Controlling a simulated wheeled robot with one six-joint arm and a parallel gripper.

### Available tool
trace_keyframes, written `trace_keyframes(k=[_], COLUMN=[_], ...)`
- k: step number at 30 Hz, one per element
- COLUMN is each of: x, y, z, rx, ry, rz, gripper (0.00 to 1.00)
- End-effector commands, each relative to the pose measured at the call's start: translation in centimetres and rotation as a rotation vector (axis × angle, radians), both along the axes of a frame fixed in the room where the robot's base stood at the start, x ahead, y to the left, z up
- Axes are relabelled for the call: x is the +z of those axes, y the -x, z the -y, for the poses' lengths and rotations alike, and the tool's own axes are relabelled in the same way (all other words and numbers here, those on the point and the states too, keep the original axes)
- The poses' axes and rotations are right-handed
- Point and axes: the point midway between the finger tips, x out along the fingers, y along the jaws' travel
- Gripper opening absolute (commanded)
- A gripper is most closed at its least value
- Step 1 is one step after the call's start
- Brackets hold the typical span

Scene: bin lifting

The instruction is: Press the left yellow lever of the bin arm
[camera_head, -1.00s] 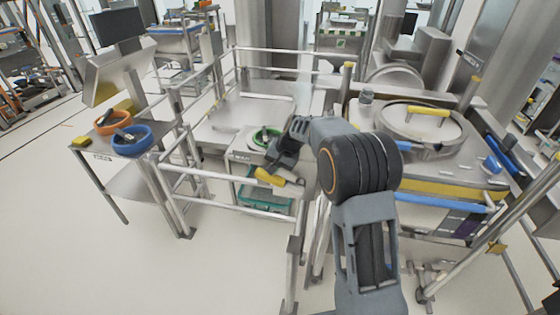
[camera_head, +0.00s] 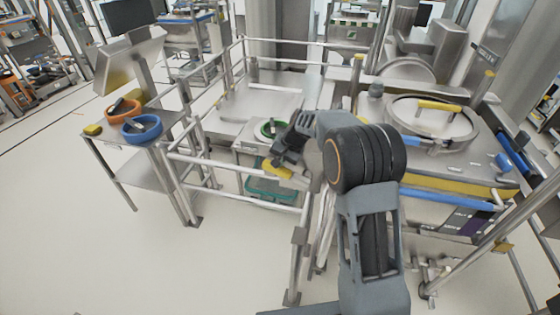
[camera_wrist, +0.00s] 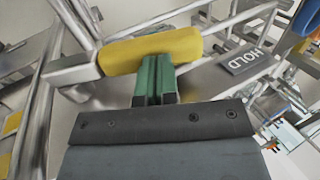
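A yellow lever (camera_head: 278,169) sits at the near end of the metal rail frame in the head view. In the wrist view, the yellow lever (camera_wrist: 150,52) lies crosswise just beyond my fingertips, joined to metal tubing. My gripper (camera_head: 284,158) is right at the lever, largely hidden by my own arm in the head view. In the wrist view my gripper's green fingers (camera_wrist: 155,68) are together with only a thin line between them. Their tips overlap the lever's lower edge; I cannot tell whether they press on it.
A dark "HOLD" label (camera_wrist: 247,62) is right of the lever. A side table holds an orange ring (camera_head: 124,110) and a blue ring (camera_head: 142,129). A round-lidded vessel (camera_head: 432,118) stands right.

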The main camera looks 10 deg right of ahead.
Motion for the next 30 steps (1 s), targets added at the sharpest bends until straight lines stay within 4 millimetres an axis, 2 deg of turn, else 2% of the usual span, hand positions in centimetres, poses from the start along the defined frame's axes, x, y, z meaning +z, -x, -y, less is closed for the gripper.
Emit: trace_keyframes(k=[2,21,30], x=[0.4,11.2,13.1], y=[0.3,1.5,1.8], z=[0.0,3.9,4.5], rx=[0.002,-0.002,0.001], ry=[-0.002,-0.001,-0.002], rz=[-0.010,0.005,0.003], gripper=[0.00,0.00,0.00])
